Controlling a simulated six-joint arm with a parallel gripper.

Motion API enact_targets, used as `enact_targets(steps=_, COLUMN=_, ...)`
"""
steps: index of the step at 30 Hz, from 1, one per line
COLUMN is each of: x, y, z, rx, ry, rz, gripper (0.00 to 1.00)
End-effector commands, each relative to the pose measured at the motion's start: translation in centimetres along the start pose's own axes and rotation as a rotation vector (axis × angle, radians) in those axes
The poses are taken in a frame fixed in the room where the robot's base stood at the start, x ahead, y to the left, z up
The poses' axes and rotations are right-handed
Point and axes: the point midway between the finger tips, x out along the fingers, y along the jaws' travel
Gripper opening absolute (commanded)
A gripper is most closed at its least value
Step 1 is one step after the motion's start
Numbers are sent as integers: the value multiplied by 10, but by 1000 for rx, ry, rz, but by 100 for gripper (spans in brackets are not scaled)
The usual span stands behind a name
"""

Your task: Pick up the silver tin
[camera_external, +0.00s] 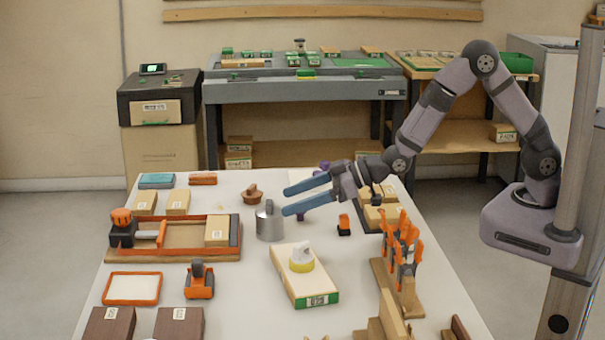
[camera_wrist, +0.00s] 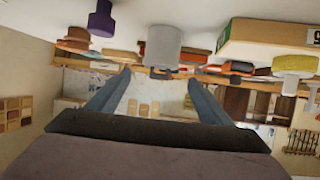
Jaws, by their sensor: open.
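The silver tin (camera_external: 269,222) is a grey cylinder with a small knob on top, standing upright on the white table. My gripper (camera_external: 287,201) is level, with its blue fingers spread apart and pointing left, their tips close to the tin's upper right side in the outside view. In the wrist view the tin (camera_wrist: 163,47) appears upside down, centred ahead of the gap between the fingertips (camera_wrist: 160,76). Nothing is held between the fingers. I cannot tell whether a fingertip touches the tin.
A brown knobbed pot (camera_external: 251,193) stands behind the tin. A purple object (camera_wrist: 101,20) is near it, partly hidden by my gripper outside. A box (camera_external: 304,278) bearing a white-and-yellow item (camera_external: 302,259) lies in front. An orange-framed tray (camera_external: 180,240) is at left, with bare table between.

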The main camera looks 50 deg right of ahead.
Motion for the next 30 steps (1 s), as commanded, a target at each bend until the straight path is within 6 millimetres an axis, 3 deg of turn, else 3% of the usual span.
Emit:
enact_targets(steps=15, x=46, y=0, z=4, rx=0, ry=-1, rz=0, gripper=73)
enact_targets(steps=25, x=51, y=0, z=5, rx=0, ry=0, rz=0, gripper=73)
enact_targets(steps=26, x=51, y=0, z=5, rx=0, ry=0, rz=0, gripper=71)
enact_targets(steps=30, x=51, y=0, z=5, rx=0, ry=0, rz=0, gripper=37)
